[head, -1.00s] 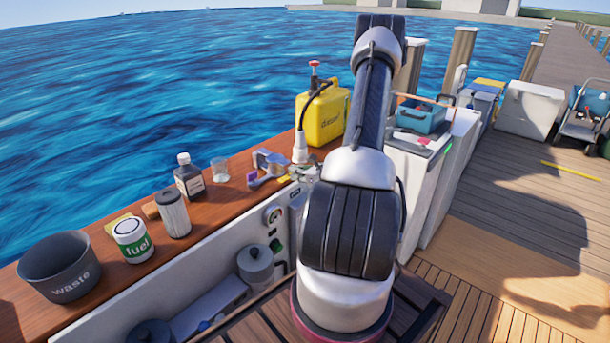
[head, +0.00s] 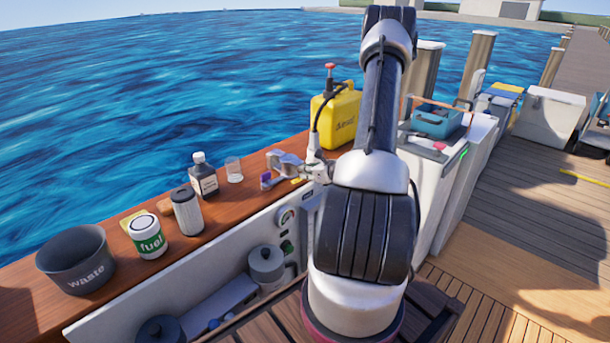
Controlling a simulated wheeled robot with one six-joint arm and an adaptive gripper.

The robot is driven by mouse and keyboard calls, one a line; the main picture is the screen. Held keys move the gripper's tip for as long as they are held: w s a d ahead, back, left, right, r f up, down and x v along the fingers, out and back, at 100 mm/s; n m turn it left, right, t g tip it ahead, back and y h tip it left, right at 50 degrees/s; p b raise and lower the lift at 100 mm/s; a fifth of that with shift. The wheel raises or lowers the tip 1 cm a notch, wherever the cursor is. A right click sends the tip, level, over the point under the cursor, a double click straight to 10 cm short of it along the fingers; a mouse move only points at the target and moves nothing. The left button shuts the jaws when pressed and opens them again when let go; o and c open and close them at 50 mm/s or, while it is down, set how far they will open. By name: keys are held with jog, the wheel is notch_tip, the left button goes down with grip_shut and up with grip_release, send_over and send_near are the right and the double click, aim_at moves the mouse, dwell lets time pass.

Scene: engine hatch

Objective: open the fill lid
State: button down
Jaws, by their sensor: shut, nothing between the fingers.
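My gripper (head: 281,162) is shut and empty, low over the wooden ledge (head: 110,238), between the clear glass and the yellow can. My wrist is just right of it. A small purple and blue item (head: 266,181) lies just below and left of the fingers; I cannot tell whether they touch. A yellow strip (head: 298,181) shows under the wrist. I cannot pick out the fill lid for sure; the arm and wrist hide part of the ledge there.
The yellow diesel can (head: 335,118) stands behind my wrist. A clear glass (head: 234,170), dark bottle (head: 204,178), grey filter (head: 187,212), fuel tin (head: 147,240) and waste bucket (head: 75,262) line the ledge. A blue tray (head: 437,120) sits to the right. A grey canister (head: 267,266) stands below.

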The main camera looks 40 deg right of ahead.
jog(key=w+r+g, duration=0.2)
jog(key=w+r, duration=0.3)
jog(key=r, duration=0.4)
jog(key=w+a+r+g, duration=0.1)
jog(key=w+r+g, duration=0.2)
jog(key=w+r, duration=0.3)
jog(key=shift+a+r+h, duration=0.25)
jog(key=shift+r+h, duration=0.15)
jog(key=shift+r, duration=0.95)
jog(key=shift+w, duration=0.1)
jog(key=v, duration=1.2)
jog(key=shift+w+r, duration=0.1)
